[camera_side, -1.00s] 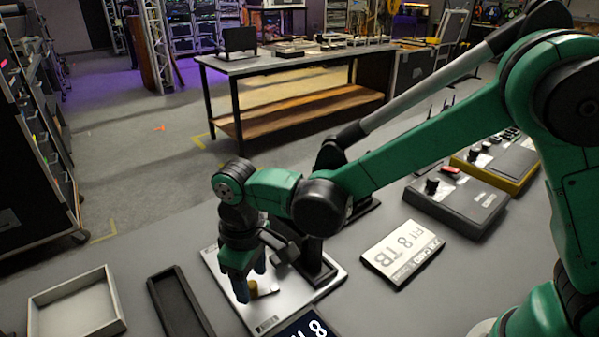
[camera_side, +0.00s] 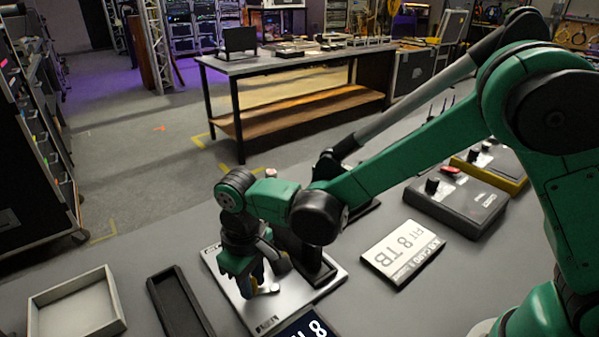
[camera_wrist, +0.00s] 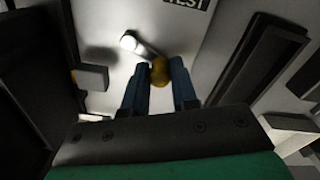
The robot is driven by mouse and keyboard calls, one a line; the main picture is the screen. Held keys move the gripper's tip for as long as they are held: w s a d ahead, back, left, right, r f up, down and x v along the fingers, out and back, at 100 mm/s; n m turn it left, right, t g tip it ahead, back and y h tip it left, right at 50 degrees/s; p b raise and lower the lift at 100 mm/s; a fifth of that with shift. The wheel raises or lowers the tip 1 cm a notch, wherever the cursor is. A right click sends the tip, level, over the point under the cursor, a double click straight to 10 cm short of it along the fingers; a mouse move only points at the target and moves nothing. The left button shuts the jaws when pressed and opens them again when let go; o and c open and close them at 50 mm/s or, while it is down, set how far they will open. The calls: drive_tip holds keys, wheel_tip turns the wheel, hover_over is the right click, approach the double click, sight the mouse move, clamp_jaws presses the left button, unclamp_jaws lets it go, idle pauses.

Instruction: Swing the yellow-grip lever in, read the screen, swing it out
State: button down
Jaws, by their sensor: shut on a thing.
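The lever's yellow grip (camera_wrist: 160,72) is a small rounded knob between my two blue fingers in the wrist view. Its metal arm runs up and left to a bright round end (camera_wrist: 128,42) over a pale plate. My gripper (camera_wrist: 161,80) is shut on the yellow grip. In the side view my gripper (camera_side: 256,284) is low over the pale plate (camera_side: 328,284), and the grip is mostly hidden by the fingers. A dark screen (camera_side: 303,328) with white characters is cut off by the bottom edge; an 8 shows.
A black tray (camera_side: 180,303) and a grey tray (camera_side: 76,301) lie left. A grey control box (camera_side: 457,204) stands farther right. A dark upright post stands on the plate close beside my gripper.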

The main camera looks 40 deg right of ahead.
drive_tip(key=m, duration=0.2)
drive_tip(key=shift+w+d+m, duration=0.2)
drive_tip(key=shift+w+m, duration=0.1)
drive_tip(key=shift+w, duration=0.05)
drive_tip(key=c, duration=0.7)
unclamp_jaws()
drive_tip(key=shift+r, duration=2.85)
